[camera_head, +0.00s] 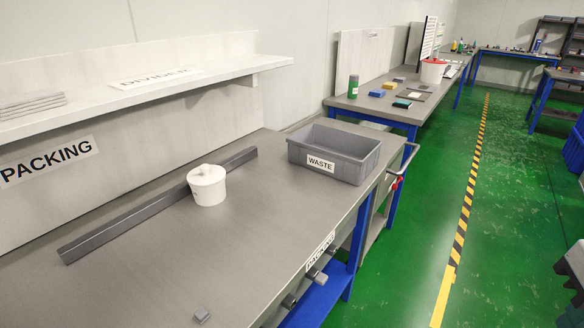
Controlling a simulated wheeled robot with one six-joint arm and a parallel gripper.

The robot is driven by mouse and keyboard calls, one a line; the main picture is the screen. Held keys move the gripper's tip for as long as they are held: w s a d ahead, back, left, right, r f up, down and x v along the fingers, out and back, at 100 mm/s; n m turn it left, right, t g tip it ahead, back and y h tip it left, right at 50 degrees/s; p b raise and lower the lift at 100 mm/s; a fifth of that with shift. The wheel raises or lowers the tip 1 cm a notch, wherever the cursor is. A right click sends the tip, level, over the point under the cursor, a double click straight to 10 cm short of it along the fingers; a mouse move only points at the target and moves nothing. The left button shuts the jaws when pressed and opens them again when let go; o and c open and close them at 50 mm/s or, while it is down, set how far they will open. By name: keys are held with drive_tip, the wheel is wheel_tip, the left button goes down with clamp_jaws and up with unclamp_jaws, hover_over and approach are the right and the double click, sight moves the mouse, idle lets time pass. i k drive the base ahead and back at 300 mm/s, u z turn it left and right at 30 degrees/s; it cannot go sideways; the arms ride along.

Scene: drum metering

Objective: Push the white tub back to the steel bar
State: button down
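The white tub (208,188) stands upright on the grey bench top, with a lid and a small knob on top. The grey steel bar (125,222) lies on the bench behind it, running from the lower left to the upper right. The tub hides part of the bar; whether the two touch or a small gap lies between them I cannot tell. My gripper is not in view.
A grey WASTE bin (356,166) stands to the tub's right near the bench's far end. A shelf (150,88) overhangs the back. The bench in front of the tub is clear.

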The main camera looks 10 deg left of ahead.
sight(213, 195)
drive_tip(key=z, duration=0.1)
drive_tip(key=i, duration=1.05)
drive_tip(key=u, duration=0.65)
